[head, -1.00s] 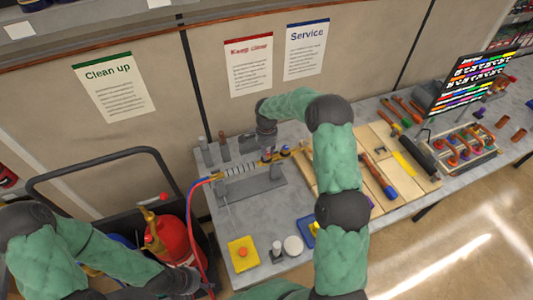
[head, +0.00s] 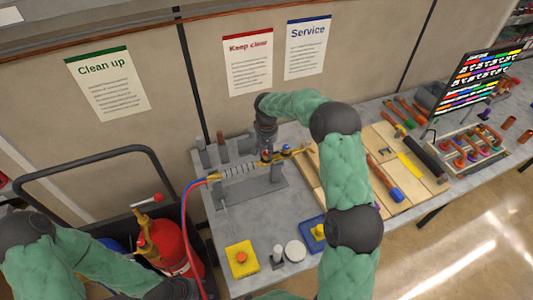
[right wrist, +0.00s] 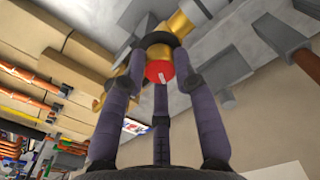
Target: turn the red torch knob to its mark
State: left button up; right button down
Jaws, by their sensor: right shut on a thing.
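The torch (head: 235,172) lies across a grey stand on the bench in the head view. Red and blue hoses join its left end, and brass parts show at its right end. My right gripper (head: 266,153) reaches down to the torch's right part. In the right wrist view my right gripper (right wrist: 160,66) has its fingers closed around the red torch knob (right wrist: 158,74). The knob's round red face shows between the fingertips with a short pale line on it. The fingers hide the knob's sides, and I cannot make out a separate target mark. My left gripper is out of view.
A red gas cylinder (head: 170,245) stands in a dark cart left of the bench. A yellow block with an orange button (head: 241,258) and a white round lid (head: 294,250) sit near the bench front. Wooden boards (head: 408,165) with tools lie to the right.

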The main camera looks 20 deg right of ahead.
aim_at(266, 153)
jog(key=n+b, duration=0.1)
jog(key=n, duration=0.4)
jog(key=shift+f+n, duration=0.1)
jog(key=shift+n, duration=0.3)
dwell(0.4)
jog(key=c, duration=0.9)
grip_release()
jog(key=shift+c, duration=0.2)
notch_tip(266, 153, up, 12)
